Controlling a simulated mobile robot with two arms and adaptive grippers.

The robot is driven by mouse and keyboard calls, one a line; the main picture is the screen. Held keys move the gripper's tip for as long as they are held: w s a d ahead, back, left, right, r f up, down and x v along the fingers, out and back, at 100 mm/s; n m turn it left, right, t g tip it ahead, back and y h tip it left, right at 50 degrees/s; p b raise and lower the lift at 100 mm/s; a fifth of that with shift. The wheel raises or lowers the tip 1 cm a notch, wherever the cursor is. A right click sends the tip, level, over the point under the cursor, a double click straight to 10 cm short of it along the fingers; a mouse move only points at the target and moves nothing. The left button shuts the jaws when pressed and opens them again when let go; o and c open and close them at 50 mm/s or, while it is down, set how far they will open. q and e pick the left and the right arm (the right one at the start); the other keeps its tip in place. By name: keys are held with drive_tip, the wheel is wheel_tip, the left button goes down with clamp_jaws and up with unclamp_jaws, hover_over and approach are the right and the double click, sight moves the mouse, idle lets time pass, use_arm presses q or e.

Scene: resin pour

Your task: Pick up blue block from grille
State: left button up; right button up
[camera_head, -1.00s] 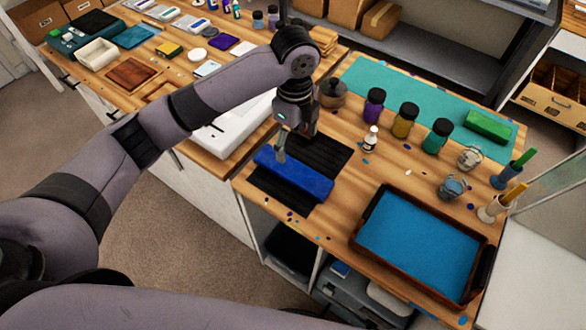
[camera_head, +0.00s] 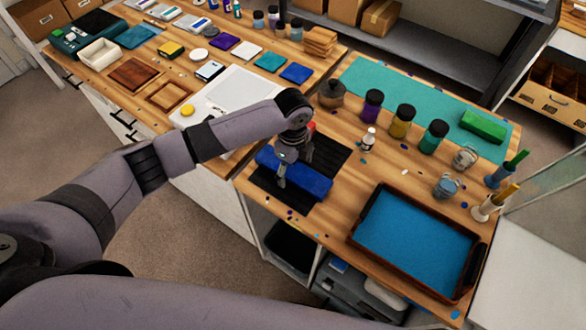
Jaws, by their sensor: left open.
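The blue block (camera_head: 312,184) is a long bar lying across the black grille (camera_head: 332,153) on the wooden bench, in the head view. My left gripper (camera_head: 282,182) points down at the block's left half, with its fingers at or just in front of the block. The gripper is open; whether the fingers touch the block cannot be told. The wrist covers part of the block's far side. My right gripper is not in view.
A tray with blue contents has a brown rim (camera_head: 366,208) at the front right. Several jars, including a purple one (camera_head: 371,104), stand behind the grille. A green block (camera_head: 484,126) lies on the teal mat (camera_head: 375,75). A white tray (camera_head: 240,92) is at the left.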

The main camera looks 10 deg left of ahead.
use_arm(q)
drive_tip(key=shift+c, duration=0.4)
drive_tip(key=c, duration=1.5)
drive_tip(key=shift+r, duration=0.1)
